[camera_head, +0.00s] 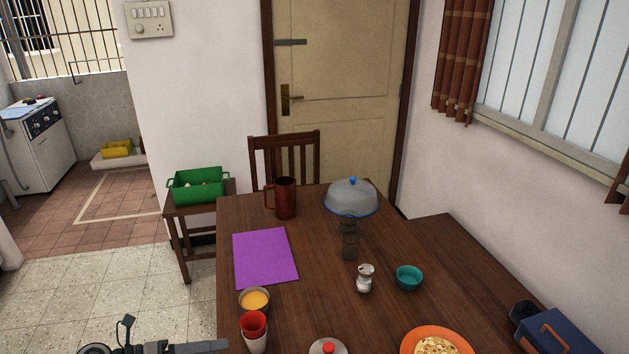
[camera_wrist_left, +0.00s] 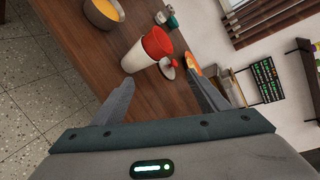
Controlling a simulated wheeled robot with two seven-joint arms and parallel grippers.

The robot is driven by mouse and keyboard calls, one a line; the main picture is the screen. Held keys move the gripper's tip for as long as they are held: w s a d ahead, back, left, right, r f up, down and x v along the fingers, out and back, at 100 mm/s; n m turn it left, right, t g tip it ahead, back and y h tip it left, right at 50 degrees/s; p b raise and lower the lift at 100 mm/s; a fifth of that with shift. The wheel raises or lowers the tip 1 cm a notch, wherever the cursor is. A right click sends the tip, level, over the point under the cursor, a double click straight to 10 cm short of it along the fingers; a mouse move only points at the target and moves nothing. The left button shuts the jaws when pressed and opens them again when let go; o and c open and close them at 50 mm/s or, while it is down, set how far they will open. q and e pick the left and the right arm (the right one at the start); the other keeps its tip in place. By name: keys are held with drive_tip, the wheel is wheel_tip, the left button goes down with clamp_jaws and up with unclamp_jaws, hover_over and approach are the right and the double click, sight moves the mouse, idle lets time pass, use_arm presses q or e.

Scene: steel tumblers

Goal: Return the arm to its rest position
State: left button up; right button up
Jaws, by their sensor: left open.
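The dark tumblers (camera_head: 349,240) stand stacked in one column on the wooden table, in front of the domed cover. My left gripper (camera_head: 215,346) is at the bottom left of the head view, beside the table's left edge, only partly in frame. In the left wrist view my left gripper (camera_wrist_left: 158,70) has its two fingers spread apart with nothing held between them. A red cup (camera_head: 253,324) with a white lower part is beyond the fingers, apart from them. It also shows in the left wrist view (camera_wrist_left: 157,42). My right gripper is not in view.
The table (camera_head: 310,280) holds a purple mat (camera_head: 265,257), orange-filled bowl (camera_head: 254,301), red mug (camera_head: 285,198), domed cover (camera_head: 351,198), shaker (camera_head: 365,279), teal bowl (camera_head: 409,277) and orange plate (camera_head: 437,342). A green basket (camera_head: 197,186) sits on a stool.

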use_arm(q)
drive_tip(key=a+f+n+t+y, duration=0.6)
drive_tip(key=a+f+n, duration=0.8)
drive_tip(key=a+f, duration=0.15)
drive_tip(key=s+a+f+n+g+y, duration=0.1)
drive_tip(key=s+a+f+n+y, duration=0.5)
drive_tip(key=s+a+f+n, duration=0.5)
drive_tip(key=s+a+f+n+g+y, duration=0.25)
drive_tip(key=s+a+f, duration=0.35)
drive_tip(key=s, duration=0.6)
drive_tip(key=s+a+f+n+g+y, duration=0.2)
drive_tip(key=s+a+f+g, duration=0.15)
drive_tip(key=s+a, duration=0.6)
drive_tip(key=s+a+f+n+g+y, duration=0.25)
drive_tip(key=s+a+f, duration=0.2)
drive_tip(key=s, duration=0.85)
drive_tip(key=s+d+f+h, duration=0.1)
drive_tip(key=d+f, duration=0.4)
drive_tip(key=d, duration=1)
drive_tip(key=s+d+f+n+g+h+b, duration=0.1)
drive_tip(key=d+f, duration=0.4)
drive_tip(key=d, duration=1)
drive_tip(key=s+d+f+n+h+b, duration=0.1)
drive_tip(key=s+d+f+h, duration=0.2)
drive_tip(key=d, duration=1.2)
drive_tip(key=shift+d+f+g+h, duration=0.3)
drive_tip(key=shift+f+h, duration=0.3)
drive_tip(key=shift+f, duration=0.3)
